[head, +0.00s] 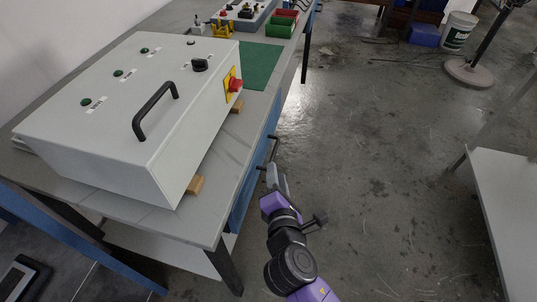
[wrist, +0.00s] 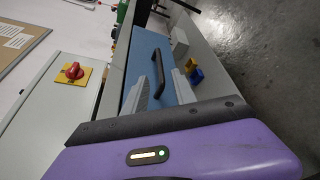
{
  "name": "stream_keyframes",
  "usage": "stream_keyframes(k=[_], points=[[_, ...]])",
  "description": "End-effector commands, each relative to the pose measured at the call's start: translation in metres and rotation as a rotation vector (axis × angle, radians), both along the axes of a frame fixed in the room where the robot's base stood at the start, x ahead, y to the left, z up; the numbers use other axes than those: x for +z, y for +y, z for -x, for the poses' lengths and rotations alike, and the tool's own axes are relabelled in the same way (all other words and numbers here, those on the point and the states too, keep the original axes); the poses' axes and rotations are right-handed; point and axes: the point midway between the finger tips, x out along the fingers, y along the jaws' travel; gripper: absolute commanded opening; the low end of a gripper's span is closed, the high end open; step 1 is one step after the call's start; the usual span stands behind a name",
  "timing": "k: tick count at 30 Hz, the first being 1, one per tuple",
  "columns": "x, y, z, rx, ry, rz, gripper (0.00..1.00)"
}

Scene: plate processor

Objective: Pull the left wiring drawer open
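A blue drawer front (head: 247,182) is set under the edge of the grey workbench, and it looks shut. It also shows in the wrist view (wrist: 150,42). Its black bar handle (wrist: 158,70) stands out from the front; in the head view, the handle (head: 274,147) shows just beyond my gripper (head: 275,178). In the wrist view my gripper (wrist: 160,88) is open, with one grey finger on each side of the handle. The fingers look apart from the bar. Whether this is the left drawer cannot be told for sure.
A grey control box (head: 120,105) with a black handle and red switch (head: 235,85) sits on the workbench. A green mat (head: 258,65) and red and green bins (head: 282,22) lie farther back. A white table (head: 510,190) stands right; the floor between is clear.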

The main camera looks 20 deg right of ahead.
Motion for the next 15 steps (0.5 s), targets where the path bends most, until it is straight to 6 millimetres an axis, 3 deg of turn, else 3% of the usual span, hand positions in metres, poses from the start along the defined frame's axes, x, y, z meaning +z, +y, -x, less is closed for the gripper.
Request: stream_keyframes(k=[5,15], points=[[-0.003,-0.004,-0.014,0.001,0.001,0.011,0.33],[-0.014,-0.018,-0.060,0.003,0.001,0.009,0.33]])
